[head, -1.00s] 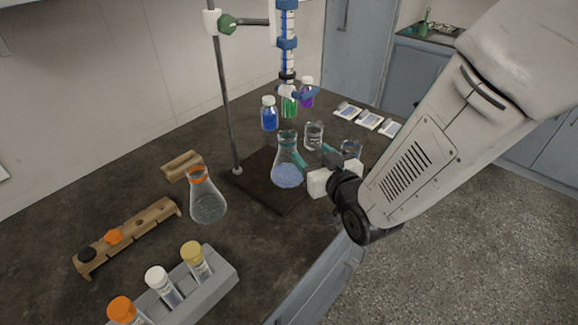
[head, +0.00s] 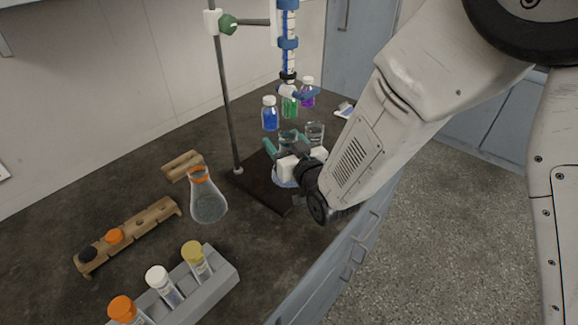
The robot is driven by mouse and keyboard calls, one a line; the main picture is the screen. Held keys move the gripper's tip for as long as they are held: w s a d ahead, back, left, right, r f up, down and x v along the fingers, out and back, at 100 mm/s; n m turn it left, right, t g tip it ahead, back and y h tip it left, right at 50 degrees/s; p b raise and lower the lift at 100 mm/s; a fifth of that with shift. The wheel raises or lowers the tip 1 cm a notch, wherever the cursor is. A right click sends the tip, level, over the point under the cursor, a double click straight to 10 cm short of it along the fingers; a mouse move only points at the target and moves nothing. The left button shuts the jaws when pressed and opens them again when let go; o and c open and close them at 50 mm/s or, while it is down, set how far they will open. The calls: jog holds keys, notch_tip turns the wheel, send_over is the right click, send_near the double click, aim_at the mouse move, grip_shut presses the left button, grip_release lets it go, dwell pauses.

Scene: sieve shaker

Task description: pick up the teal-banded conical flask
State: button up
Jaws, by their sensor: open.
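The teal-banded conical flask (head: 281,182) stands on the dark base plate of the burette stand, with pale blue liquid in it. My gripper (head: 284,145) is at the flask's upper part and covers most of it in the head view. Its teal-tipped fingers are apart, one showing left of the flask's neck and one to the right. I cannot tell whether either finger touches the glass. A second conical flask, orange-banded (head: 207,197), stands apart to the left with clear liquid.
The stand's rod (head: 226,110) and burette (head: 288,45) rise close behind my gripper. Blue (head: 270,114), green (head: 289,106) and purple (head: 308,93) bottles and a beaker (head: 315,132) stand behind. A grey tube rack (head: 217,276) and a wooden rack (head: 140,232) are at front left.

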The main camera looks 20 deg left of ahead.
grip_shut()
jog(key=shift+r, duration=0.2)
